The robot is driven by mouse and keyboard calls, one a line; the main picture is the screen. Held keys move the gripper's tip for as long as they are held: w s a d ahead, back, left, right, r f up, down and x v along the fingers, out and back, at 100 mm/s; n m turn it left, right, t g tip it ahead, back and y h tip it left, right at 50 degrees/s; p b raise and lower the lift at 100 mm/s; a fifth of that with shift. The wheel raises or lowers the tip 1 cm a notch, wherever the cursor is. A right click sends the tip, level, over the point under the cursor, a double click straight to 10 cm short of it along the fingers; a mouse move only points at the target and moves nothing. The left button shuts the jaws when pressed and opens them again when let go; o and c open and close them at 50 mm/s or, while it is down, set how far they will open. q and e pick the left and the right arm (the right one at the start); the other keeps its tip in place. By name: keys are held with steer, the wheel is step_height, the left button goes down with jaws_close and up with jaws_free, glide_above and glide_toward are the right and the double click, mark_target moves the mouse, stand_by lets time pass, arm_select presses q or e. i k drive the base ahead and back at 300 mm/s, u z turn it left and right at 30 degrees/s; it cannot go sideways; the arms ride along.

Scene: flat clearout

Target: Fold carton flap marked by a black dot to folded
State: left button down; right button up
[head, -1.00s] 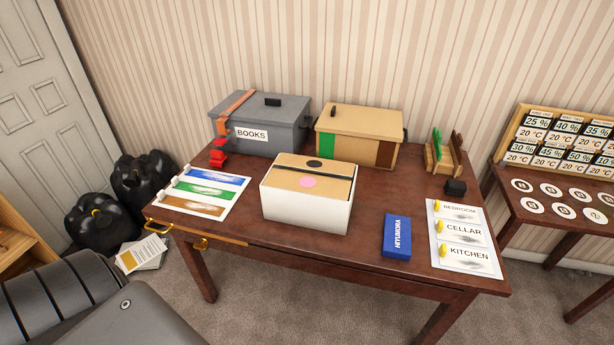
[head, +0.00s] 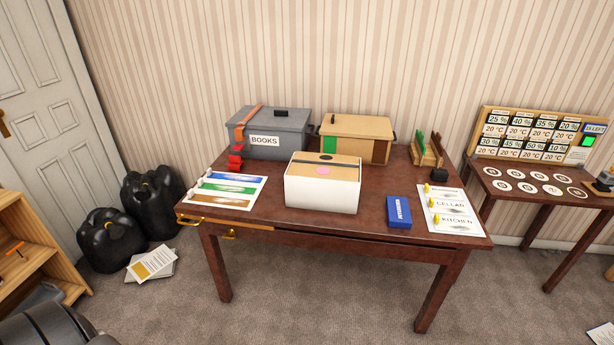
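A white carton (head: 321,195) stands on the brown table, front and centre. Its top shows two tan flaps with a dark line between them. The rear flap carries a black dot (head: 326,156) and looks roughly flat; its exact angle is hard to tell. The front flap carries a pink dot (head: 323,170) and also looks about flat. Neither of my grippers is in view.
A grey BOOKS box (head: 270,133) and a tan box (head: 356,137) stand behind the carton. A blue box (head: 399,212) lies to its right. Label sheets (head: 222,189) lie at the left. Black bags (head: 150,205) stand on the floor left of the table (head: 330,240).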

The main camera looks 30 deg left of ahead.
mark_target(329, 159)
steer(key=u, duration=0.05)
steer(key=k, duration=0.25)
steer(key=z, duration=1.1)
steer(key=i, duration=1.6)
steer(key=u, duration=1)
steer(key=i, duration=0.6)
steer(key=u, duration=0.6)
